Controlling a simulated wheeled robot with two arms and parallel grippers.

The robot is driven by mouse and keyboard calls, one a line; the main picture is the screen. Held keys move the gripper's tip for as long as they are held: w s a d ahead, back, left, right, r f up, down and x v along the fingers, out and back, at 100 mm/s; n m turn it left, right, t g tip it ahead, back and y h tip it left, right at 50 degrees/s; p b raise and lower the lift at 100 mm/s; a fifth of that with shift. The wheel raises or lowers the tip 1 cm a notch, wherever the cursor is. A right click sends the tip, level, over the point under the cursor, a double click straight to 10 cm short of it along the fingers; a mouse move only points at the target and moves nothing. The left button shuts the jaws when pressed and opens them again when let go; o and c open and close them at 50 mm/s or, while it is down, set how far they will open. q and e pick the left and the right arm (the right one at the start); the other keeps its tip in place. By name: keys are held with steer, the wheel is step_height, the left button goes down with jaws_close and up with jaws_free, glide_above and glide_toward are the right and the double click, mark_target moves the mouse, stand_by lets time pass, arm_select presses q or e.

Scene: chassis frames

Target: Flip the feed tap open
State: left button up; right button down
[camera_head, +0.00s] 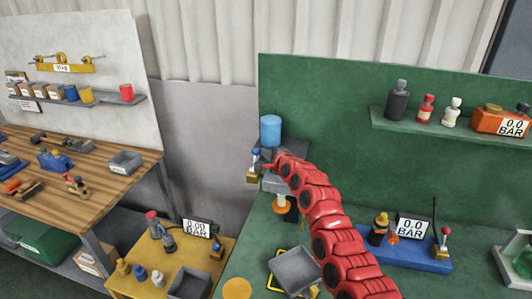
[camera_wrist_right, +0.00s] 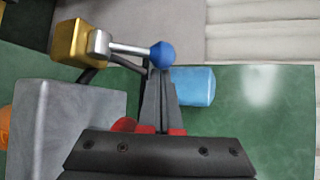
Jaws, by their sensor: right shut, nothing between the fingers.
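A tap with a brass body (camera_head: 253,176) and a blue ball knob sits at the left side of a grey block in the head view. In the right wrist view its brass body (camera_wrist_right: 80,43) is at upper left, and a silver lever runs right to the blue knob (camera_wrist_right: 162,54). My right gripper (camera_head: 265,168) is beside the tap. In the right wrist view its fingers (camera_wrist_right: 155,75) are shut and empty, with their tips at the blue knob; whether they touch it I cannot tell. My left gripper is out of view.
A blue cylinder (camera_head: 270,131) stands on the grey block behind my gripper. A grey tray (camera_head: 294,270) lies on the green bench. A blue unit (camera_head: 405,254) with a gauge reading 0.0 BAR and a red-knobbed tap is at right. A yellow table (camera_head: 129,281) stands at lower left.

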steer(key=shift+s+a+r+t+b, duration=0.15)
steer(key=shift+t+b, duration=0.15)
steer(key=shift+b, duration=0.4)
